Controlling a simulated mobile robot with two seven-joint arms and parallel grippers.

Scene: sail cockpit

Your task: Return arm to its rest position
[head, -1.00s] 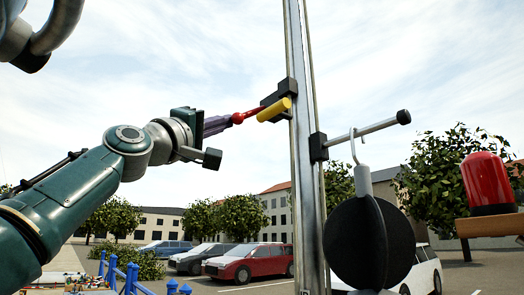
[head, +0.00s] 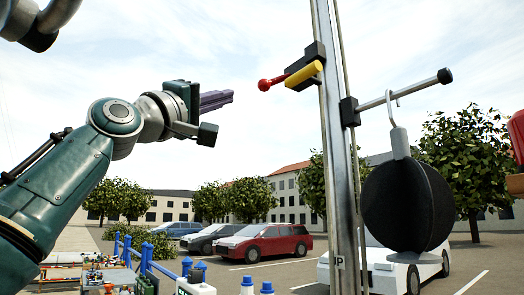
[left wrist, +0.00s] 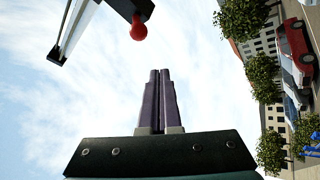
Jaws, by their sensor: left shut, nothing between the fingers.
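My left gripper (head: 217,100) is shut and empty, raised in the air at the left of the head view. In the left wrist view its two purple fingers (left wrist: 159,100) lie together, pointing up the picture. A red-knobbed lever (head: 272,83) on the metal mast stands to the right of the fingertips, with a clear gap between. The red knob also shows in the left wrist view (left wrist: 138,30). My right gripper is not in view.
The metal mast (head: 340,150) carries a yellow cylinder (head: 303,75) and a rod (head: 405,92) with a black folded ball shape (head: 408,205) hanging by a hook. Blue posts (head: 130,250) and a cluttered table (head: 85,268) stand at the lower left. Parked cars are behind.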

